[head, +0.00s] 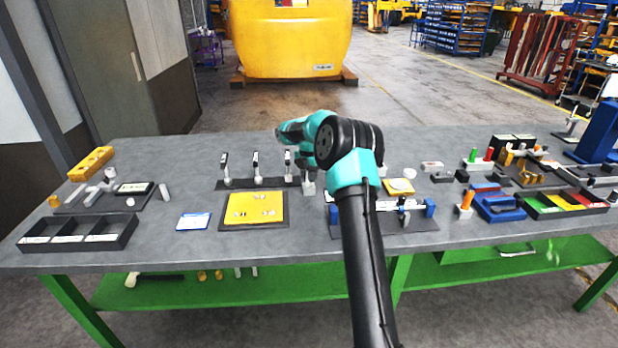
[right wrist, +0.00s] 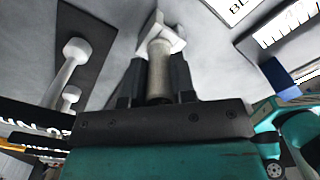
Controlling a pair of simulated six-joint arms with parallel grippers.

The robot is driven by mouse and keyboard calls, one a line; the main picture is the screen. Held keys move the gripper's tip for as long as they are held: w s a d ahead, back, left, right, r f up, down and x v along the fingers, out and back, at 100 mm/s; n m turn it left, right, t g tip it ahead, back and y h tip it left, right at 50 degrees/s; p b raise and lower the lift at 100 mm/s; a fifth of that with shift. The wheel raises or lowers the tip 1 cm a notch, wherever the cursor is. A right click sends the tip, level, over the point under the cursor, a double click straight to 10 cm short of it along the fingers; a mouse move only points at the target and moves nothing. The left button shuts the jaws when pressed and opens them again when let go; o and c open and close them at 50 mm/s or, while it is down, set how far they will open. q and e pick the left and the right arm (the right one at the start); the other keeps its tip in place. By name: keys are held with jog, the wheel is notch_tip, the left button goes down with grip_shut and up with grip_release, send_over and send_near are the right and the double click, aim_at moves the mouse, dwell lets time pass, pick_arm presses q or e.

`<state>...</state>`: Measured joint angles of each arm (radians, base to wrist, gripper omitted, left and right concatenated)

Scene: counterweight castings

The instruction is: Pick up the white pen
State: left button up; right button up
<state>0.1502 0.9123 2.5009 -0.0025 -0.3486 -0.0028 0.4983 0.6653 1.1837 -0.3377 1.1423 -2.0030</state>
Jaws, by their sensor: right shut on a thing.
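My right gripper (head: 307,174) is over the right end of a dark strip (head: 262,183) that bears a row of small upright pens in stands. In the right wrist view my right gripper (right wrist: 157,82) is shut on a pale cylinder, which looks like the white pen (right wrist: 159,68). A white angular block (right wrist: 160,33) is at its far end; I cannot tell whether the two are apart. In the head view the gripper mostly hides the pen. Dark-topped pens (head: 256,163) stand to its left. My left gripper is not in view.
A yellow plate (head: 252,208) on a dark mat and a blue-white card (head: 193,221) lie in front. A black compartment tray (head: 80,233) is at left. Blue fixtures (head: 497,205) and a coloured bin (head: 565,204) crowd the right.

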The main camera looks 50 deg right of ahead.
jog(key=shift+r, duration=0.1)
jog(key=shift+r, duration=1.8)
jog(key=shift+s+a, duration=0.2)
jog(key=s+a+r, duration=0.1)
jog(key=s+a, duration=0.9)
jog(key=a, duration=0.1)
jog(key=shift+a, duration=0.3)
jog(key=shift+r, duration=0.1)
